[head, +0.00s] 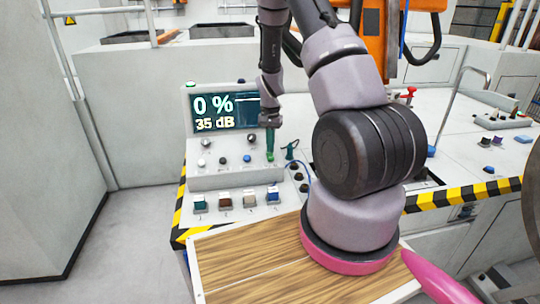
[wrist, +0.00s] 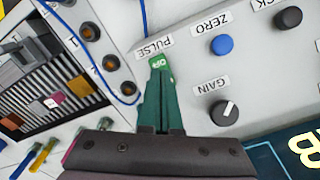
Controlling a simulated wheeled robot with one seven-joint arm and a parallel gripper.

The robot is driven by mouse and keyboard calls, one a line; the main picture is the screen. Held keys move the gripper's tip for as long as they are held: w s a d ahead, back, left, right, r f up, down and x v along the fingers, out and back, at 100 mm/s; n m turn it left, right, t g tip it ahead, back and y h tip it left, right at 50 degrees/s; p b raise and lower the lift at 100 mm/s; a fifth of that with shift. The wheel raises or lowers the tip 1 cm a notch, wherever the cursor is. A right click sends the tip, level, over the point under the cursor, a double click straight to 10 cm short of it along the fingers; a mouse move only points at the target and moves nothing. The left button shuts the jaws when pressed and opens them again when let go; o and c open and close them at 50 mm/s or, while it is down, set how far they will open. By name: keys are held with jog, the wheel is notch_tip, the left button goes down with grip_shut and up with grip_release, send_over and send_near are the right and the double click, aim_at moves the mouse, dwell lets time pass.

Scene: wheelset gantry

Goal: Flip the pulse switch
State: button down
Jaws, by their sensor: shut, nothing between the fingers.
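In the head view my gripper (head: 270,153) points down at the right side of the sloped control panel (head: 222,178), where the switch is mostly hidden.
The blue ZERO button (wrist: 222,45), GAIN knob (wrist: 224,112) and another dark knob (wrist: 288,18) sit beside the switch. Brown sockets (wrist: 89,32) and a blue cable (wrist: 105,92) lie on the other side. A display (head: 225,112) reads 0 % and 35 dB.

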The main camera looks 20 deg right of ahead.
jog(key=shift+r, duration=2.65)
notch_tip(320, 180, up, 11)
jog(key=t, duration=0.1)
send_over(270, 156)
jog(key=s+a, duration=0.2)
jog(key=s+a+r+n+t+y, duration=0.1)
jog(key=s+r, duration=0.1)
jog(key=r, duration=0.4)
jog(key=s+a+r+t, duration=0.1)
jog(key=s+a+r, duration=0.15)
jog(key=r, duration=0.25)
jog(key=s+a+r+n+t, duration=0.1)
jog(key=s+r+t, duration=0.1)
jog(key=s+r, duration=0.4)
jog(key=s+a+r+n+t+y, duration=0.1)
jog(key=s+a+r+n+t, duration=0.1)
jog(key=s+r, duration=0.5)
jog(key=s, duration=0.6)
jog(key=shift+s+a+r, duration=0.15)
jog(key=shift+r, duration=0.15)
